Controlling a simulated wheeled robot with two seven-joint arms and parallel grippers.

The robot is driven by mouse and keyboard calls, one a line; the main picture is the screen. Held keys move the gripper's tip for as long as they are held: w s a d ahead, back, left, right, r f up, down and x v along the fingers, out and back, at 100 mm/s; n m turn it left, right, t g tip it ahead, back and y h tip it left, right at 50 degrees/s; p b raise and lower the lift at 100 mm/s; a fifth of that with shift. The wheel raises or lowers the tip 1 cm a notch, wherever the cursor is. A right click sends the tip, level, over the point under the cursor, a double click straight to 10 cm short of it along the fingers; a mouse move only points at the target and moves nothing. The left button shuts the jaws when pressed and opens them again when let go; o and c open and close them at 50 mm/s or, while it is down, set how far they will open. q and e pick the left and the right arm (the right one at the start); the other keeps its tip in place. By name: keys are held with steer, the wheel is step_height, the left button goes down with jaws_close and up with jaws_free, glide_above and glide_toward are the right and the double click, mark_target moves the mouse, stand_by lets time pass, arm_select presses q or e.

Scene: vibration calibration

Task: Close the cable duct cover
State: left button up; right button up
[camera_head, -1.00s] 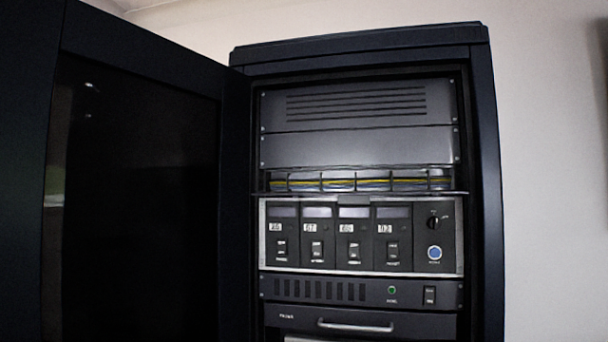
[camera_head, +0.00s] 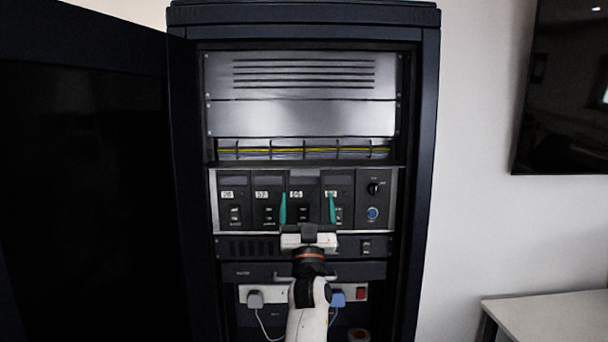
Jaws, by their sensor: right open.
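The cable duct (camera_head: 304,149) is a slotted row in the rack with yellow and blue cables showing inside; its front is uncovered. The cable duct cover (camera_head: 240,164) appears as a thin dark ledge along the duct's lower edge, sticking out toward me, with a small tab near its middle. My right gripper (camera_head: 308,208) points up in front of the module panel, below the cover and apart from it in the picture. Its two teal fingers are spread with nothing between them. My left gripper is not in view.
The rack's dark door (camera_head: 85,200) stands open at the left. Below the module panel (camera_head: 347,205) are a drawer handle (camera_head: 275,275) and a power strip (camera_head: 345,293) with plugs, partly behind my arm. A white table (camera_head: 550,310) stands at lower right.

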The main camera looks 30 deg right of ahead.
mark_target(305, 175)
steer(key=x, duration=0.1)
steer(key=p+x, duration=0.1)
steer(key=x, duration=0.2)
steer(key=shift+w+a+r, duration=0.15)
steer(key=shift+w+r, duration=0.1)
steer(key=shift+r, duration=0.2)
steer(key=shift+w+d+r+p, duration=0.3)
steer(key=shift+w+d+p, duration=0.1)
steer(key=shift+a, duration=0.1)
steer(key=shift+c, duration=0.4)
steer(key=c, duration=0.9)
